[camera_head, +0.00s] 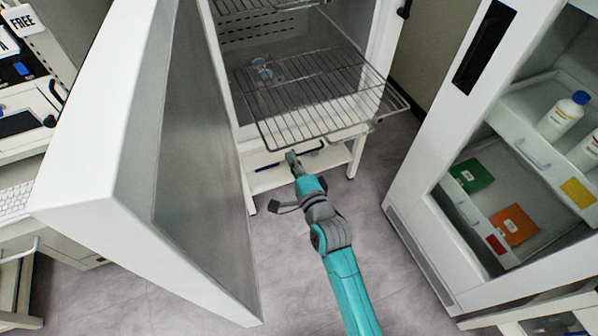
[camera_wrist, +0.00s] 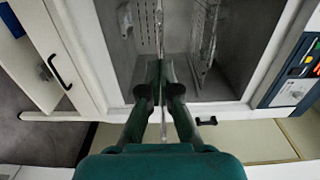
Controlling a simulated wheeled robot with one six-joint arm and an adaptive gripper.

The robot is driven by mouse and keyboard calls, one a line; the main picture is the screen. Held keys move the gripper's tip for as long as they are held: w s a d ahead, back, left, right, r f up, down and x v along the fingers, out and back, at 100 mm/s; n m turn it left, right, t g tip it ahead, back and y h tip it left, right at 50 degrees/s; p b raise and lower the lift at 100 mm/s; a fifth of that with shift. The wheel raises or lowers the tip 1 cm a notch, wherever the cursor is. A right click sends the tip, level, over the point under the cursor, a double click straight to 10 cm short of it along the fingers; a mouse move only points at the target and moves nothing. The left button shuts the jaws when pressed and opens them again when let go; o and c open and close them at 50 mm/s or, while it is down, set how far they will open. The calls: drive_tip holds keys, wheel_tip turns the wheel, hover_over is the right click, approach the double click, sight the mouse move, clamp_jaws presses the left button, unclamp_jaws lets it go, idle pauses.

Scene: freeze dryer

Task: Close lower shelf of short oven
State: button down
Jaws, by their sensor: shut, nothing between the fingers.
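The short oven (camera_head: 238,118) stands open, its door (camera_head: 110,140) swung out to the left. Its lower wire shelf (camera_head: 310,90) is pulled out, sticking forward past the opening. An upper wire shelf (camera_head: 250,8) shows at the top of the chamber. My gripper (camera_head: 291,157) is shut and empty, just in front of the lower shelf's front edge in the picture. In the wrist view my gripper (camera_wrist: 161,72) points into the oven chamber, and a shelf (camera_wrist: 160,22) shows nearly edge-on as a thin line at the fingers. I cannot tell whether they touch.
A white stand (camera_head: 345,158) carries the oven. A white cabinet (camera_head: 415,225) with bottles and coloured boxes stands at the right. A bench with a keyboard (camera_head: 15,200) is at the left. The grey floor between door and cabinet is clear. The wrist view shows a control panel (camera_wrist: 297,85).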

drive_tip(key=shift+x, duration=0.9)
